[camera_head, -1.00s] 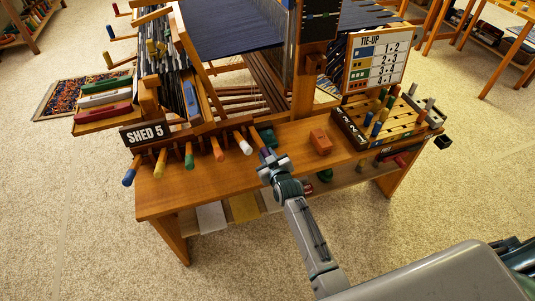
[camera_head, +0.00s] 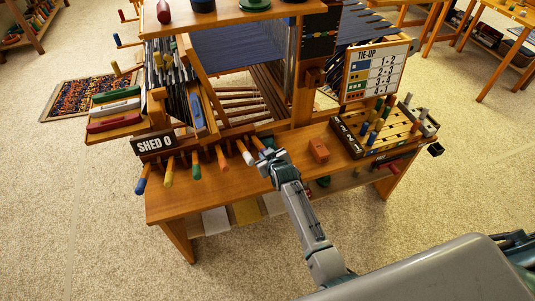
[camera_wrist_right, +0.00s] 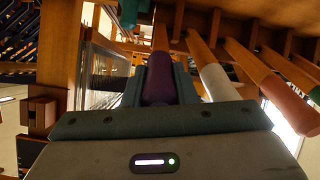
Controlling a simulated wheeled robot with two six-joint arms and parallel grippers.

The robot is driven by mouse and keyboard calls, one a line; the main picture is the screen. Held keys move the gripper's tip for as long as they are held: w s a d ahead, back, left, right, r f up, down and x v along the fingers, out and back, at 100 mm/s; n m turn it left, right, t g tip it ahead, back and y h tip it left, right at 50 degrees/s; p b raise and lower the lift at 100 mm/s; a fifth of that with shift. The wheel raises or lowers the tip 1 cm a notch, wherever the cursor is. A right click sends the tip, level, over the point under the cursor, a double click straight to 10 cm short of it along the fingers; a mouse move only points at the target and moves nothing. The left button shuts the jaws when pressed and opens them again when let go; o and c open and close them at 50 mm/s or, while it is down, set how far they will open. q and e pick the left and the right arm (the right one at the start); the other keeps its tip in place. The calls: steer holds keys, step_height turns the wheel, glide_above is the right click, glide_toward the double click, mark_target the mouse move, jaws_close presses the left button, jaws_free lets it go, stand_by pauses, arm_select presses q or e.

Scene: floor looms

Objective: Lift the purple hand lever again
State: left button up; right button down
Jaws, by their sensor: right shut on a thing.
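The purple hand lever (camera_wrist_right: 158,82) runs up the middle of the right wrist view. My right gripper (camera_wrist_right: 158,92) is shut on its end, with one finger on each side. In the head view my right gripper (camera_head: 270,161) is at the right end of the row of levers on the loom's front and hides most of the purple lever. The white lever (camera_head: 246,156) is just left of it and also shows in the wrist view (camera_wrist_right: 218,82). The sign (camera_head: 154,143) reads "SHED 0". My left gripper is not in view.
Orange (camera_head: 223,162), green (camera_head: 195,172), yellow (camera_head: 169,178) and blue (camera_head: 142,185) levers stick out farther left. An orange block (camera_head: 318,149) sits on the bench right of my gripper. A pegboard (camera_head: 376,140) with several pegs is beyond it, below the tie-up chart (camera_head: 375,70).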

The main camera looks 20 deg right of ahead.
steer(key=shift+w+r+p, duration=0.2)
steer(key=shift+r+p, duration=0.15)
steer(key=shift+r, duration=0.1)
steer(key=c, duration=1.2)
jaws_free()
steer(key=shift+o, duration=0.2)
steer(key=shift+s, duration=0.1)
steer(key=shift+s+r, duration=0.1)
steer(key=shift+s, duration=0.2)
steer(key=b+v, duration=0.1)
steer(key=v, duration=0.9)
steer(key=shift+r+b, duration=0.25)
steer(key=shift+b, duration=0.1)
steer(key=shift+w, duration=0.15)
